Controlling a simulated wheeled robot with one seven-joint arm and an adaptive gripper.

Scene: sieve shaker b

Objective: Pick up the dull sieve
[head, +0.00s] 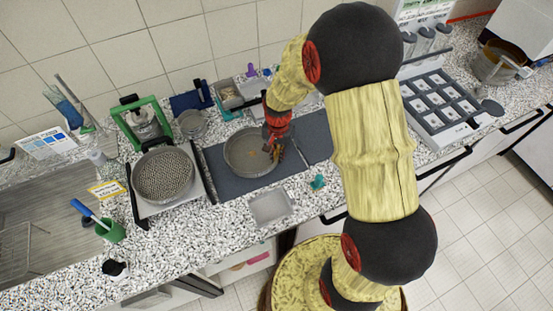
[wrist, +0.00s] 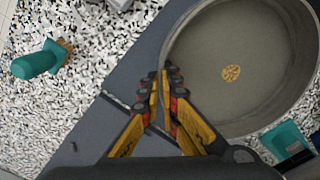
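The dull grey sieve (head: 245,150) is a round, shallow pan with a small orange-brown round mark inside its floor. It appears to rest on the dark mat on the counter. In the wrist view the sieve (wrist: 265,60) fills the upper right. My gripper (head: 276,148) reaches down at the sieve's right side in the head view. In the wrist view its fingers (wrist: 164,78) are close together, with the sieve's wall between their tips. It looks shut on the rim. The exact contact at the tips is partly hidden by the fingers.
A second sieve with a speckled floor (head: 163,176) sits on a device at left, beside a green-framed stand (head: 141,122). A light square tray (head: 270,207) and a teal object (head: 318,182) lie near the counter's front. A compartment rack (head: 438,108) stands at right.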

